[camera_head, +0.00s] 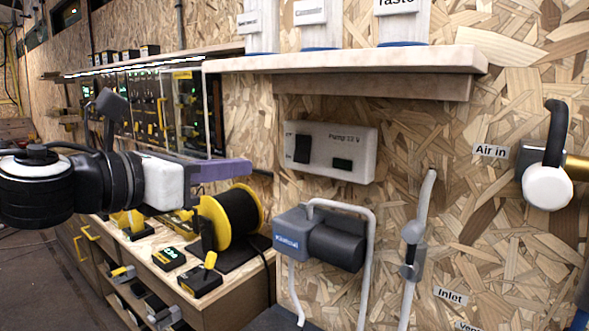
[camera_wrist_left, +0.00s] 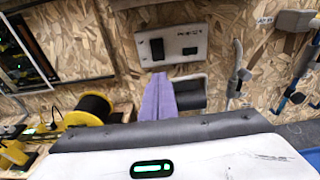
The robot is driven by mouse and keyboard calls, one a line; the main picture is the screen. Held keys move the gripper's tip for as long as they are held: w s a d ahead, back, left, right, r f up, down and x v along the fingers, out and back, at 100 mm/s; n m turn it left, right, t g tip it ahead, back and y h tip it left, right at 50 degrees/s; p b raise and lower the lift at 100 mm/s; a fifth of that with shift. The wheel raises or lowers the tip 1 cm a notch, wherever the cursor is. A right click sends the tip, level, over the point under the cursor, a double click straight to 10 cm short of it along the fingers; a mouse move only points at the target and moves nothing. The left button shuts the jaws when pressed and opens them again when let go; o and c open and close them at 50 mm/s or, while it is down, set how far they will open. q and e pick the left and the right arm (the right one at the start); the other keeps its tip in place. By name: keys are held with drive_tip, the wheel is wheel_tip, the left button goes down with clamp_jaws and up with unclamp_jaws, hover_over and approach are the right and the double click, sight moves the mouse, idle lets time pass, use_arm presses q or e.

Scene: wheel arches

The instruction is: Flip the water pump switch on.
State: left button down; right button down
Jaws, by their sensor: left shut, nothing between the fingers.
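The white pump panel (camera_head: 325,135) labelled "Pump 12 V" is on the chipboard wall below the shelf in the head view. Its black rocker switch (camera_head: 302,149) is on the left side and a small dark display (camera_head: 342,164) is on the right. In the left wrist view the panel (camera_wrist_left: 178,35) and switch (camera_wrist_left: 157,48) show at the top. My left gripper (camera_head: 248,168) is shut and empty, with purple fingers pointing right. Its tips appear left of and slightly below the panel, apart from the switch. The fingers also show in the left wrist view (camera_wrist_left: 158,97).
The grey-blue pump (camera_head: 335,242) with a pale pipe is below the panel. A yellow cable reel (camera_head: 212,222) stands on the bench at left. A wooden shelf (camera_head: 370,60) juts out above. An "Air in" fitting (camera_head: 548,187) is at right.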

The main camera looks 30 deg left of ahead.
sight(301, 159)
use_arm(q)
drive_tip(key=shift+a+r, duration=0.1)
drive_tip(key=shift+r, duration=0.05)
use_arm(e)
drive_tip(key=shift+s, duration=0.15)
